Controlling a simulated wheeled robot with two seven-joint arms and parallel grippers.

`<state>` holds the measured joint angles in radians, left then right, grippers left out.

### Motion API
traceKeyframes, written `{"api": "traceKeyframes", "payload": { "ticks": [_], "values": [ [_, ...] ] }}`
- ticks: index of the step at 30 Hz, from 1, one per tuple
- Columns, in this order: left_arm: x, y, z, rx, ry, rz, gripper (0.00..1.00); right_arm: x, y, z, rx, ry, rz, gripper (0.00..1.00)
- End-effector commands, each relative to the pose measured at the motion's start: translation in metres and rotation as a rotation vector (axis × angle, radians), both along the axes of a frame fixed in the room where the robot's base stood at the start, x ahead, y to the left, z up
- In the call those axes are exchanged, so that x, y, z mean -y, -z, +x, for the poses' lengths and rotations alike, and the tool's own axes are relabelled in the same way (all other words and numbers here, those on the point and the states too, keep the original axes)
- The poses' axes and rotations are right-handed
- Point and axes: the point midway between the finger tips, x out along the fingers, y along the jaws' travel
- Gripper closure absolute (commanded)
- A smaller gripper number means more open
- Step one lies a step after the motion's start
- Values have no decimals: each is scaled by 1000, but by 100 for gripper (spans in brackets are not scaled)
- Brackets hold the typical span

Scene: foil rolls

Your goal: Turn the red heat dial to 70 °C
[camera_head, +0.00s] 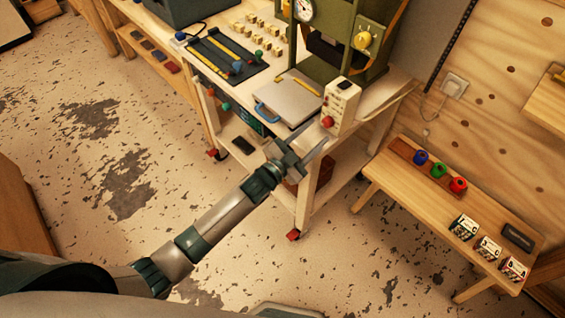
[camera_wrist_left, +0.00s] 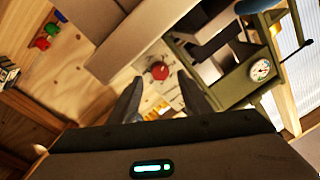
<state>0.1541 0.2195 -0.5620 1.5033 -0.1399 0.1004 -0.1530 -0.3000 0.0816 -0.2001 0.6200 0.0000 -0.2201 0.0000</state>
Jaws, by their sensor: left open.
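The red heat dial (camera_head: 327,121) is a round knob low on the front of a cream control box (camera_head: 344,97). The box stands at the front right corner of the white workbench, beside a green press. In the left wrist view the red dial (camera_wrist_left: 160,70) shows between and beyond the fingertips. My left gripper (camera_head: 303,147) is open and empty, just in front of and below the box, apart from the dial. It also shows in the left wrist view (camera_wrist_left: 160,82). The dial's scale markings are too small to read. My right gripper is in neither view.
The green press (camera_head: 378,40) with a round gauge (camera_head: 303,10) rises behind the box. A grey plate (camera_head: 288,100) with a blue handle lies left of it. A low wooden bench (camera_head: 400,190) with coloured rolls and small boxes stands right. Floor in front is clear.

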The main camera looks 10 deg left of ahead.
Motion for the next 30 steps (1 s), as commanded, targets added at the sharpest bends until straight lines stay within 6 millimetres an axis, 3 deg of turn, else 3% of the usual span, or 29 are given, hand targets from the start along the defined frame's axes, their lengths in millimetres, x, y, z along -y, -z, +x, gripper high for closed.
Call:
{"api": "traceKeyframes", "payload": {
  "ticks": [18, 30],
  "values": [
    [-64, 8, -100, -3, -1, 2, 56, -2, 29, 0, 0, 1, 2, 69],
    [-76, 7, -118, -1, -1, 1, 56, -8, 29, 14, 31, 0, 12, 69]
  ]
}}
